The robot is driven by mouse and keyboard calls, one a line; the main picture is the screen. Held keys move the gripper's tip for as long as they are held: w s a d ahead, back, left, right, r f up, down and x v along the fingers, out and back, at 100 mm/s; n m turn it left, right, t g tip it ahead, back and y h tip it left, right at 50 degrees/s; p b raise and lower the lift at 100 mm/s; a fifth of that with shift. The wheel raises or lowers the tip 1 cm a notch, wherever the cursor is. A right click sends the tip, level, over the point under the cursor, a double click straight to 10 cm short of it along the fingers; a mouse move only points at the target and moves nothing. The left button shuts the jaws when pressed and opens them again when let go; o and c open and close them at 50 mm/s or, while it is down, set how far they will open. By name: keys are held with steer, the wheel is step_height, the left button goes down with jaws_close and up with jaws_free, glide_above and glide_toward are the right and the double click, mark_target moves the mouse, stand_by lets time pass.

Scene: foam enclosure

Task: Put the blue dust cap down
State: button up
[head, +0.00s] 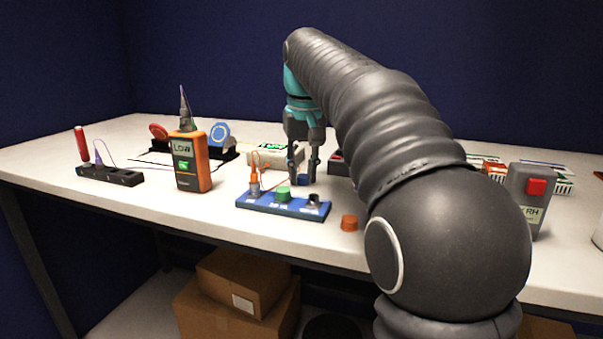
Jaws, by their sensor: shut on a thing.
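My gripper (301,176) points down over the table, just behind the blue block. It is shut on the blue dust cap (297,181), which shows between the fingertips. I cannot tell whether the cap touches the table. The blue block (262,206) holds an orange-topped piece with a thin lead (254,181), a green cap (283,193) and a dark piece (313,201). An orange-brown cap (349,223) lies on the table to the right of the block.
A white device (276,155) lies behind my gripper. A grey unit with a red button (530,198) stands at the right. Bare table (225,220) lies in front of the meter.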

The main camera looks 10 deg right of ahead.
mark_target(304, 178)
steer(key=shift+f, duration=0.15)
steer(key=o, duration=0.3)
steer(key=shift+f, duration=0.1)
steer(key=o, duration=0.4)
steer(key=shift+o, duration=0.2)
steer(key=shift+s+r+p, duration=0.15)
steer(key=shift+s+r, duration=0.05)
steer(key=shift+r, duration=1.75)
steer(key=shift+s+r+p, duration=0.15)
steer(key=shift+s+r, duration=0.05)
steer(key=shift+r, duration=1.75)
